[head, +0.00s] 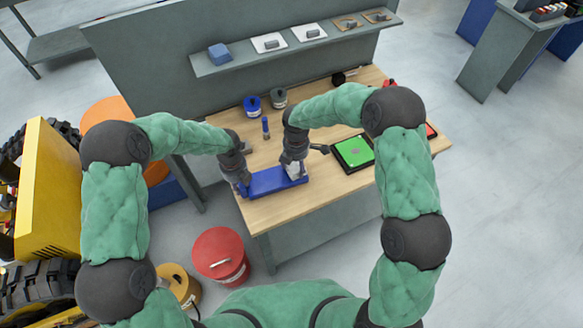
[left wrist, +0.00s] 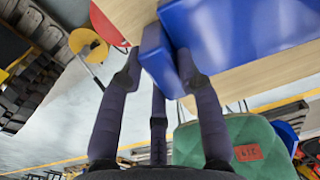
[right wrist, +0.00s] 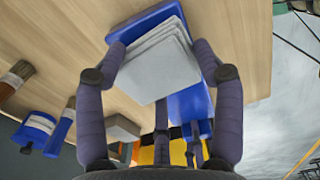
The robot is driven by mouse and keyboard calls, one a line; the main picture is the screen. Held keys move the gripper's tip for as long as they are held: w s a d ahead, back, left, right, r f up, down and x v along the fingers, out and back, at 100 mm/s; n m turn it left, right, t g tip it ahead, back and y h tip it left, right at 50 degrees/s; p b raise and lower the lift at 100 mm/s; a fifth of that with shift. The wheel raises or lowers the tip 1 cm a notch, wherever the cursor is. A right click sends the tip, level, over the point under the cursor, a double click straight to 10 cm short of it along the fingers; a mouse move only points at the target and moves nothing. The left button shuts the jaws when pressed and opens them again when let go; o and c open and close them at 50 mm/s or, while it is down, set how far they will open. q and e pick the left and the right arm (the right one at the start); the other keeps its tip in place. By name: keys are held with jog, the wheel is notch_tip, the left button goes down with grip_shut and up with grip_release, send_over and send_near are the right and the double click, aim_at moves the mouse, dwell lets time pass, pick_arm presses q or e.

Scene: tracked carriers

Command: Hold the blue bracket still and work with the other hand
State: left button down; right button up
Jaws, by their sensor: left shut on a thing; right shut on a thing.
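The blue bracket (head: 265,183) lies on the wooden table near its front left edge. My left gripper (head: 243,188) is shut on the bracket's upright end flange, which shows between its fingers in the left wrist view (left wrist: 157,55). My right gripper (head: 295,174) is shut on a folded grey-white cloth (right wrist: 157,65) at the bracket's right part. In the right wrist view the cloth covers part of the blue bracket (right wrist: 187,105). Whether the cloth presses on the bracket's surface I cannot tell.
A green pad in a black tray (head: 353,152) lies right. A shelf (head: 240,64) is at the back. A red bucket (head: 220,254) stands on the floor.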

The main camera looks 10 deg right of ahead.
jog(key=shift+r, duration=3.15)
pick_arm(q)
jog(key=c, duration=0.8)
grip_release()
jog(key=shift+r, duration=0.1)
notch_tip(320, 180, up, 12)
jog(key=shift+f, duration=0.1)
